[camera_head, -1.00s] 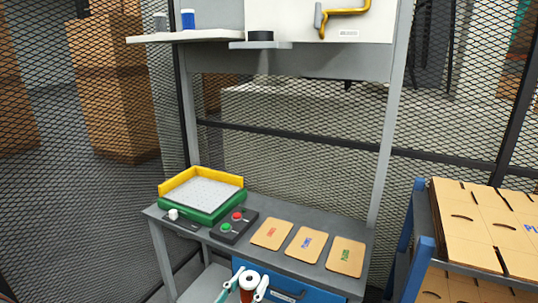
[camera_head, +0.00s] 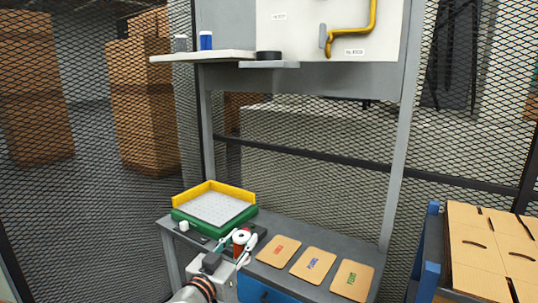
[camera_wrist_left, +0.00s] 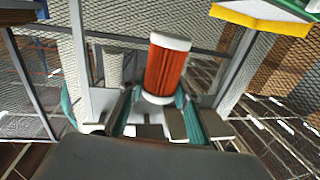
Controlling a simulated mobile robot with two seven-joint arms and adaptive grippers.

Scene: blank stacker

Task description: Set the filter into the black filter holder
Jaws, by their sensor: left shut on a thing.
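The filter (camera_head: 241,237) is an orange-red pleated cylinder with white end caps. My left gripper (camera_head: 243,251) is shut on it above the workbench's front edge. In the left wrist view the filter (camera_wrist_left: 167,68) stands up between the fingers, slightly tilted. The black filter holder (camera_head: 268,55) appears to be the low, round black piece on a small grey ledge of the upper shelf. It is well above and apart from the filter. My right gripper is not in view.
A yellow-and-green tray (camera_head: 213,207) stands on the bench's left. Several tan cards (camera_head: 313,263) lie on its right part. A blue can (camera_head: 206,40) and a grey can (camera_head: 181,43) stand on the white shelf (camera_head: 200,57). A cart with cardboard (camera_head: 485,245) stands at right.

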